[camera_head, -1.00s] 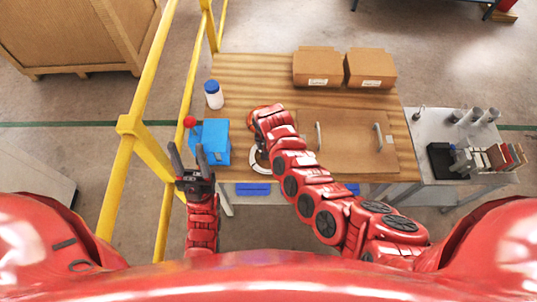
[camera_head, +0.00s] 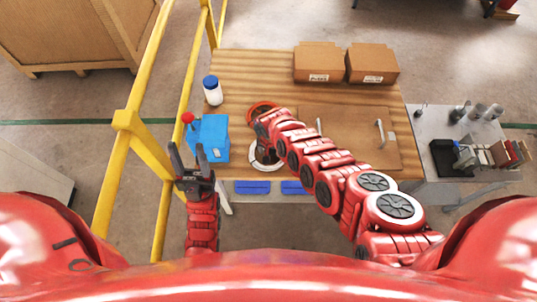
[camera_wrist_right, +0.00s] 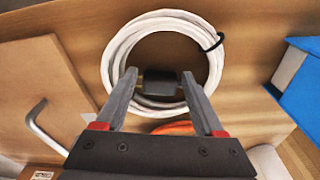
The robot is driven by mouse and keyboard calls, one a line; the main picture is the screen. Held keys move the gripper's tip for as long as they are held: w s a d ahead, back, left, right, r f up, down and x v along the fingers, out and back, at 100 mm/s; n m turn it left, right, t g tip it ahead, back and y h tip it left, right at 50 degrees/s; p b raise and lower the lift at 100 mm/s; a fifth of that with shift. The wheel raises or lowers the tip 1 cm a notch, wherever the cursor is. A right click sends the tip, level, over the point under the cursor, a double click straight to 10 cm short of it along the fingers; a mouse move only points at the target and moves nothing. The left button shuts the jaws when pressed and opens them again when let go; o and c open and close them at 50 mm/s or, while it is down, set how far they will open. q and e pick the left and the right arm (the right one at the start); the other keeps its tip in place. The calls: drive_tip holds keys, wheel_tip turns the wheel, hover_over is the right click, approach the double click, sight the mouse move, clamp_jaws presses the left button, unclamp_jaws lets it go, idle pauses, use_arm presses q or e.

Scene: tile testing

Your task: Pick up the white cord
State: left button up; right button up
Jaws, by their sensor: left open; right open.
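The white cord (camera_wrist_right: 122,50) is a coiled loop with a black tie, lying on the wooden table in the right wrist view. In the head view part of the white cord (camera_head: 267,164) shows beside my right arm, which hides the rest. My right gripper (camera_wrist_right: 160,82) is open over the coil, its two fingers apart and pointing down across the loop's near side. A dark block shows between the fingertips, inside the loop. Whether the fingers touch the cord I cannot tell. My left gripper (camera_head: 189,158) is open and empty, left of the table's front edge.
An orange-red coil (camera_head: 262,108) lies just behind the white one. A blue box (camera_head: 213,138) and a white bottle (camera_head: 212,91) stand to the left. A brown panel with handles (camera_head: 360,135) lies right. Two cartons (camera_head: 319,62) stand at the back. A yellow railing (camera_head: 150,150) runs along the left.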

drive_tip(key=shift+w+f, duration=0.1)
drive_tip(key=shift+f, duration=0.05)
clamp_jaws()
idle(0.4)
